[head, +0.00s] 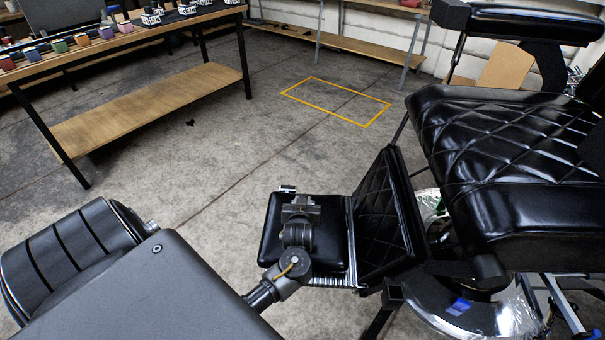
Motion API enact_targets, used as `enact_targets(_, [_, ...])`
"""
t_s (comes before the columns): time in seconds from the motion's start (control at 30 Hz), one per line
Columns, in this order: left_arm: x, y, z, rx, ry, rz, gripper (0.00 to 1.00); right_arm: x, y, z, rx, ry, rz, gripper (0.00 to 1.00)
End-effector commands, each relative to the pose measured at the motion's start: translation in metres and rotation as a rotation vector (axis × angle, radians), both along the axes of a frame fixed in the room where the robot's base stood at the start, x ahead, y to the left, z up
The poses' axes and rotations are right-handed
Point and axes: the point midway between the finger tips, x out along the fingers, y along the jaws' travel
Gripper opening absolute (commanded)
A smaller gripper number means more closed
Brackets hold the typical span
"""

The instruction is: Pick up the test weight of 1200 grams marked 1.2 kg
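Several small blocks with white labels, among them one (150,18) and another (187,9), stand on the wooden table at the upper left. Their markings are too small to read, so I cannot tell which is the 1.2 kg weight. A small dark and white piece (287,188) shows at the far edge of the chair's black footrest (330,262); I cannot tell what it is.
The table (130,38) also holds several coloured blocks (60,46) and has a lower shelf (150,112). The black barber chair (500,150) fills the right side. A yellow rectangle (364,126) marks the floor. The floor between the table and the chair is mostly clear.

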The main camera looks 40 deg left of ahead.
Motion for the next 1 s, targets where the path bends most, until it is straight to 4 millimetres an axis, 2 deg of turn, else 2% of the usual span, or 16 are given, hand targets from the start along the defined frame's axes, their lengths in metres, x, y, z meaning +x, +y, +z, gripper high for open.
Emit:
enact_targets(0.27, [0.002,0.0,0.012,0.002,-0.008,0.0,0.0,0.001,0.0,0.002,0.001,-0.01,0.0,0.36])
enact_targets(0.37, [0.002,0.0,0.024,0.0,-0.01,0.0,0.0,-0.011,-0.006,-0.005,-0.006,0.006,0.001,0.36])
enact_targets(0.7, [0.002,0.0,0.082,0.001,-0.01,0.001,0.0,-0.052,-0.027,-0.02,-0.027,0.032,0.009,0.36])
enact_targets(0.83, [0.002,0.0,0.095,0.002,-0.008,0.001,0.0,-0.064,-0.033,-0.024,-0.033,0.037,0.012,0.36])
enact_targets(1.0, [0.001,0.001,0.102,0.003,-0.005,0.001,0.0,-0.071,-0.037,-0.026,-0.036,0.039,0.014,0.36])
